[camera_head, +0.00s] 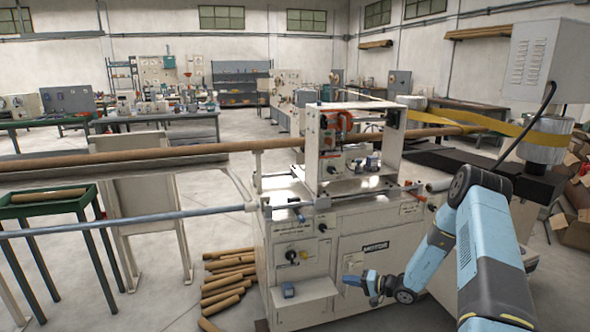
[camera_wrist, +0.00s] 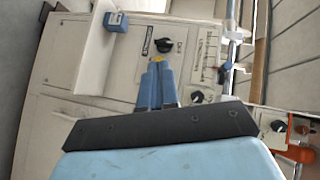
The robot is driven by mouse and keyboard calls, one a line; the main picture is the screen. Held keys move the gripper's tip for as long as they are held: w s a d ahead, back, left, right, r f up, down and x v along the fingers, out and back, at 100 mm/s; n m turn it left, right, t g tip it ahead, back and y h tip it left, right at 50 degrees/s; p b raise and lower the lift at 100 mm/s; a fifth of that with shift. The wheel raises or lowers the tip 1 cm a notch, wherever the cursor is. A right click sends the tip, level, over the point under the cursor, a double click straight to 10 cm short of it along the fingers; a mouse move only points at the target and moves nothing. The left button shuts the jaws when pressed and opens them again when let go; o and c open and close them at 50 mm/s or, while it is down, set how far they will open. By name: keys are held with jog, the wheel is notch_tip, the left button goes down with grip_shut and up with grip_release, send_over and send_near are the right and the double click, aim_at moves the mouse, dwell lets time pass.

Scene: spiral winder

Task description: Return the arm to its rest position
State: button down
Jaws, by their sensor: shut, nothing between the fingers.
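My arm (camera_head: 482,240) is blue and reaches in from the lower right in the head view. My gripper (camera_head: 362,284) hangs in front of the lower front of the winder machine (camera_head: 382,262), near the MOTOR panel. In the wrist view my gripper (camera_wrist: 157,72) shows two blue fingers together with nothing between them. Beyond the fingertips is the machine's pale control panel (camera_wrist: 130,62) with a black knob (camera_wrist: 164,45). I cannot tell the exact gap between the fingertips and the panel.
A small shelf (camera_head: 304,300) with a blue box (camera_head: 287,289) juts from the machine, left of my gripper. Brown tubes (camera_head: 228,278) are stacked on the floor. A yellow belt (camera_head: 470,124) runs at the back right. Cardboard boxes (camera_head: 572,230) stand at the right.

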jog(key=s+a+r+n+g+h, duration=0.15)
jog(key=s+r, duration=0.25)
jog(key=r, duration=0.6)
jog(key=s+a+r+n+g+h, duration=0.1)
jog(key=s+a+r+n+g, duration=0.3)
jog(key=r, duration=0.7)
jog(key=s+d+r+g+h, duration=0.15)
jog(key=s+r, duration=0.35)
jog(key=r, duration=0.5)
jog(key=s+d+r+t+h, duration=0.1)
jog(key=s+d+r+h, duration=0.1)
jog(key=s+r, duration=0.4)
jog(key=s+d+r+m+t+h, duration=0.1)
jog(key=s+r+h, duration=0.3)
jog(key=s, duration=0.9)
jog(key=s+d+r+m+t+h, duration=0.1)
jog(key=s+d+r+t+h, duration=0.2)
jog(key=s+r, duration=0.6)
jog(key=shift+s+d+r, duration=0.2)
jog(key=shift+s+d, duration=0.25)
jog(key=shift+s, duration=0.35)
